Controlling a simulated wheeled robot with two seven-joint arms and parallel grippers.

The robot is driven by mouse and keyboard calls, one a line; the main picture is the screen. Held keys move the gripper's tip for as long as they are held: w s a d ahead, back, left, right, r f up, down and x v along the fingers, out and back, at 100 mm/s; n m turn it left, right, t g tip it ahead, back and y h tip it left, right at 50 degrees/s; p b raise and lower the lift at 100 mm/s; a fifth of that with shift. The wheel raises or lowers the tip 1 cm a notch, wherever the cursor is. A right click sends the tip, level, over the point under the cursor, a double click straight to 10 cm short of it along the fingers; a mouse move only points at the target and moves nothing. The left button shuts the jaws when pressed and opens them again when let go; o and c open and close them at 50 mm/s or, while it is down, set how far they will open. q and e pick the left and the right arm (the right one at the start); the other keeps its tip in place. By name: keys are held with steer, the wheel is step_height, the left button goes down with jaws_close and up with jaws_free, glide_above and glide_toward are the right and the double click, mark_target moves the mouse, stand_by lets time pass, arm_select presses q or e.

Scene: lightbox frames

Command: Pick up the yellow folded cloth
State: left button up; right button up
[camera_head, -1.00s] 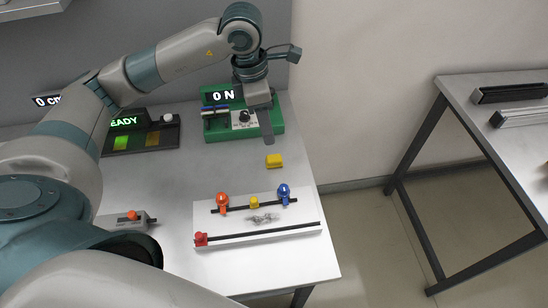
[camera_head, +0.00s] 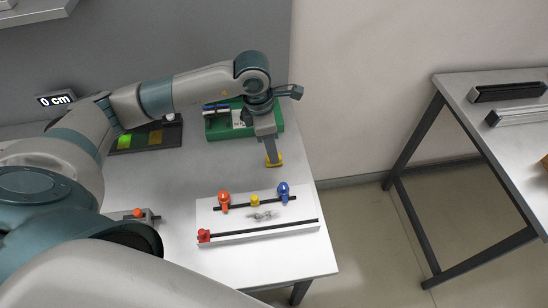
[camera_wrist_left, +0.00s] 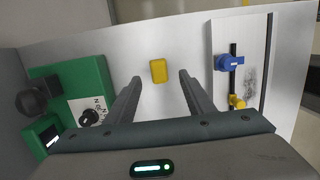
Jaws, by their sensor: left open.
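The yellow folded cloth (camera_head: 279,160) is a small pad lying on the white table near its right edge. In the left wrist view the cloth (camera_wrist_left: 158,71) lies beyond the fingertips, in line with the gap between them. My left gripper (camera_head: 273,161) points down over the cloth and hides part of it in the head view. In the left wrist view my left gripper (camera_wrist_left: 160,76) is open with nothing between its fingers. I cannot tell exactly how high it is above the cloth. My right gripper is not in view.
The green device (camera_head: 215,125) with a dial stands behind the cloth. In front is a white board (camera_head: 290,235) with an orange, a blue and a yellow fitting. A black panel (camera_head: 135,146) stands at left. A second table (camera_head: 455,90) stands apart at right.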

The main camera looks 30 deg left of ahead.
arm_select(q)
steer(key=shift+f+p, duration=0.55)
step_height(320, 180, down, 3)
steer(key=shift+w+r+p, duration=0.1)
steer(key=shift+w+p, duration=0.05)
steer(key=shift+p, duration=0.65)
steer(key=shift+d+f, duration=0.1)
steer(key=shift+f, duration=0.5)
steer(key=c, duration=1.1)
